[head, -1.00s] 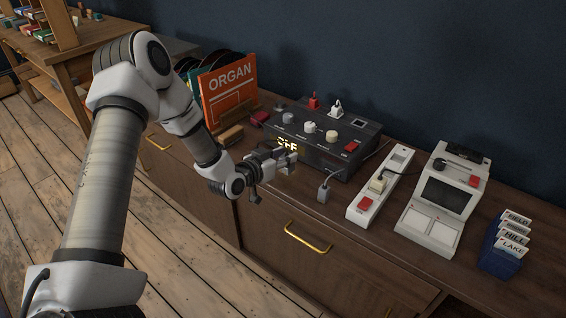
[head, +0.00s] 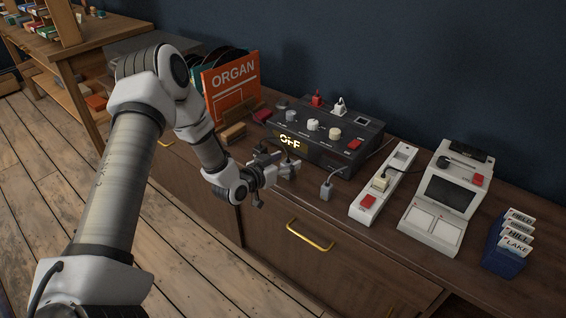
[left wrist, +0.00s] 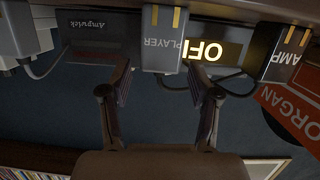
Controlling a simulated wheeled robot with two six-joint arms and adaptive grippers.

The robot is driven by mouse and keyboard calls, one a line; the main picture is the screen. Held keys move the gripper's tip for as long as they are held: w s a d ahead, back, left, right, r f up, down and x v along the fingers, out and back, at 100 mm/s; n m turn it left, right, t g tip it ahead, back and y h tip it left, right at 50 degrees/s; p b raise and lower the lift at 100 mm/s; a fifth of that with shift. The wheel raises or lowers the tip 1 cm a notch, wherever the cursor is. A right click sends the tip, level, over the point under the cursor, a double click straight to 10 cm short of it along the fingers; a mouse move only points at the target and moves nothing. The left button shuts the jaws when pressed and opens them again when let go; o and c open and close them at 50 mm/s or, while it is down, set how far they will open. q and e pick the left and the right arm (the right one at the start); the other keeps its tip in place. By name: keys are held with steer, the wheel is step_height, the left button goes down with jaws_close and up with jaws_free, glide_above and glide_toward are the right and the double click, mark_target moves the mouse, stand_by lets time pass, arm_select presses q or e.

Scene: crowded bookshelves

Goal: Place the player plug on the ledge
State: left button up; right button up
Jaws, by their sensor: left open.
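The player plug (left wrist: 163,45) is a grey block marked PLAYER, seen upside down in the left wrist view with its gold prongs toward the top. It lies in line with the gap between the fingers of my left gripper (left wrist: 160,92); I see no finger closed on it. In the head view my left gripper (head: 284,166) is in front of the black amplifier (head: 345,150), above the cabinet top. I cannot tell which surface is the ledge. My right gripper is out of view.
A grey plug (head: 327,190) with a cord is right of my gripper. Farther right are a white power strip (head: 395,172), a white device (head: 428,228) and a blue card holder (head: 502,262). An orange ORGAN sleeve (head: 232,90) is behind on the left.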

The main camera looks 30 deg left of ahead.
arm_select(q)
steer(key=shift+s+r, duration=0.1)
steer(key=shift+r, duration=0.1)
steer(key=p+v, duration=0.3)
steer(key=v, duration=0.9)
steer(key=s+d+f+g+h, duration=0.1)
steer(key=s+d+f+g, duration=0.7)
steer(key=d+f, duration=0.35)
steer(key=s+d+f+g+y, duration=0.1)
steer(key=s+d+f+g, duration=0.1)
steer(key=s, duration=0.6)
steer(key=s+d+f+n+g+y, duration=0.1)
steer(key=s+f+g, duration=0.4)
steer(key=s, duration=0.4)
steer(key=shift+s+d+f+y, duration=0.25)
steer(key=shift+d+f+y, duration=0.1)
steer(key=shift+f, duration=0.35)
step_height(320, 180, up, 5)
steer(key=p, duration=0.5)
steer(key=shift+f, duration=0.1)
